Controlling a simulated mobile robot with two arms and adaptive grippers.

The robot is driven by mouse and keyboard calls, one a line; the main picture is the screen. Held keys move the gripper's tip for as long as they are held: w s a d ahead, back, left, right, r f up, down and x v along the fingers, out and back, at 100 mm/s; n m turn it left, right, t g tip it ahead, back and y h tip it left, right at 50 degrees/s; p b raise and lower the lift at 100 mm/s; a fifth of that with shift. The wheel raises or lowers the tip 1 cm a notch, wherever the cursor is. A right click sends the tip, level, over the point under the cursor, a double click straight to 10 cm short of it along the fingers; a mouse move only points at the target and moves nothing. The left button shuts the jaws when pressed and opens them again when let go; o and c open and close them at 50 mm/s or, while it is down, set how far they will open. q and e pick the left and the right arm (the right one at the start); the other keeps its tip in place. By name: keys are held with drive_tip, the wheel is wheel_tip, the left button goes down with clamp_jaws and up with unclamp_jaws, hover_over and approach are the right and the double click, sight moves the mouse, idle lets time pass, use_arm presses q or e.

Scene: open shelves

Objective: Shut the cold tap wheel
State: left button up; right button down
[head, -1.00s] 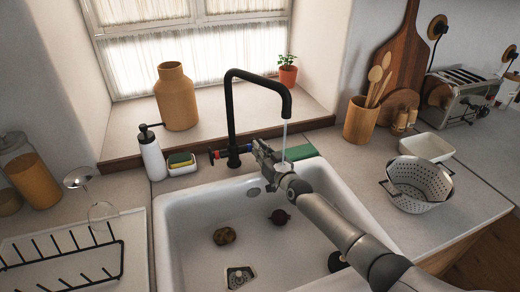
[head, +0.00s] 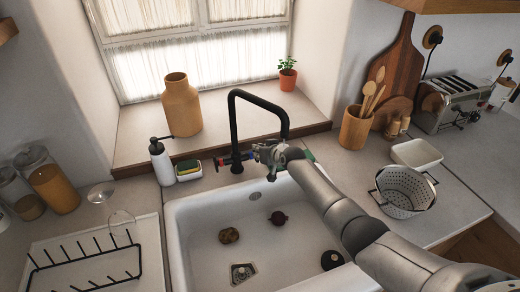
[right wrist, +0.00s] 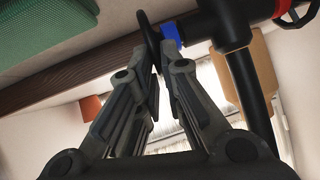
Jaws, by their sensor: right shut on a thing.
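The black tap (head: 233,125) rises behind the white sink (head: 185,215), with its spout bent over the basin. The cold tap wheel (right wrist: 147,34) is a thin black disc beside a blue collar (right wrist: 172,32) in the right wrist view. My right gripper (right wrist: 161,62) is shut on this wheel, the fingers on either side of its rim. In the head view my right gripper (head: 259,152) is at the right side of the tap base and mostly hides the wheel. The red-marked hot side (head: 221,158) is on the left. My left gripper is not in view.
A soap bottle (head: 161,163) and sponge holder (head: 189,171) stand left of the tap. A green block (head: 310,155) lies behind my right arm. A colander (head: 404,190) and white dish (head: 422,153) are at right. The basin holds a few small items.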

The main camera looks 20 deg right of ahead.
drive_tip(key=shift+w+g, duration=0.1)
drive_tip(key=shift+g, duration=0.5)
drive_tip(key=c, duration=1.6)
unclamp_jaws()
drive_tip(key=shift+a, duration=0.1)
drive_tip(key=v, duration=0.7)
drive_tip(key=shift+s+r, duration=0.2)
drive_tip(key=shift+f, duration=0.1)
